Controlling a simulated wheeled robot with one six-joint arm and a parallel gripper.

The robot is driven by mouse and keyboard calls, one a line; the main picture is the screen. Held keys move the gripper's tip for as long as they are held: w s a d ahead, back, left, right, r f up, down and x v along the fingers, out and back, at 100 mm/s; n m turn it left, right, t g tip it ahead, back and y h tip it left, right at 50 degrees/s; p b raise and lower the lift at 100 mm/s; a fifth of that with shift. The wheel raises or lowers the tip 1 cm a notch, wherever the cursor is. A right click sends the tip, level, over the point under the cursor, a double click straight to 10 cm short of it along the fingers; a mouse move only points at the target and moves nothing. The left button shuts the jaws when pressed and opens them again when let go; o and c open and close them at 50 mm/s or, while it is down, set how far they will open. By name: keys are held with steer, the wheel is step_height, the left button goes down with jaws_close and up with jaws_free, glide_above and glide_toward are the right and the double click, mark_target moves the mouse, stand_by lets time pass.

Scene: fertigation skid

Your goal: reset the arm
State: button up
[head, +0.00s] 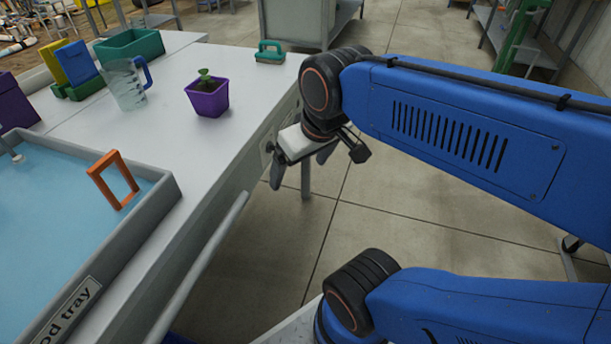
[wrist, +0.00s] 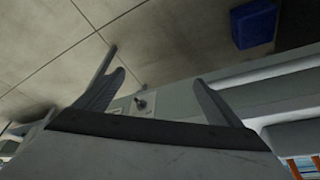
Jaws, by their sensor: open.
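My gripper (head: 300,172) hangs beside the right edge of the white bench (head: 180,160), over the open floor, with its fingers pointing down. In the wrist view my gripper (wrist: 155,90) has its two fingers spread wide apart. Nothing is between them. In the wrist view a small switch panel (wrist: 141,103) on the bench side shows beyond the fingers. The blue arm reaches in from the right of the head view and bends down at the wrist.
A rail (head: 205,262) runs along the bench front.

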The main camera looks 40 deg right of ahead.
steer(key=shift+s+d+f, duration=0.1)
steer(key=shift+s+f, duration=0.65)
steer(key=shift+f, duration=0.2)
